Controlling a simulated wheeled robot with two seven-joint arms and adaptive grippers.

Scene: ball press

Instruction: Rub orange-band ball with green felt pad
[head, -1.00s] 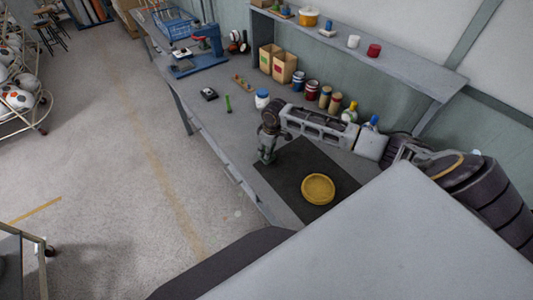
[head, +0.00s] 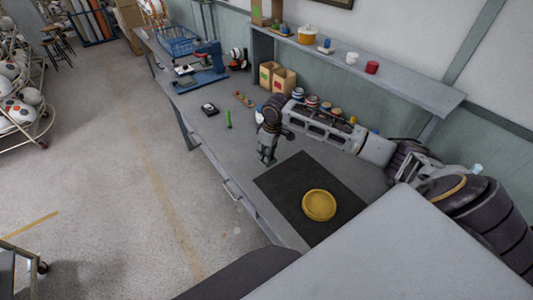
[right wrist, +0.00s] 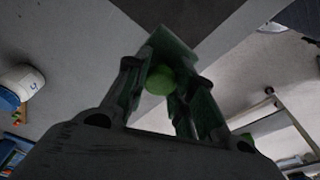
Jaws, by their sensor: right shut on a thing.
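My right gripper (head: 267,161) points down over the bench, just beyond the back left corner of the black mat. In the right wrist view, its fingers (right wrist: 165,75) are closed around a small rounded green thing (right wrist: 160,80), which looks like the green felt pad; the fingers hide part of it. A ball with orange marks (head: 152,6) shows at the top edge by the blue basket, and a pale ball with dark red parts (head: 236,54) sits behind the blue press. I cannot tell which is the orange-band ball. My left gripper is out of view.
The black mat (head: 285,190) carries a round yellow dish (head: 319,205). My right arm passes before jars (head: 312,102) under a shelf (head: 400,85).

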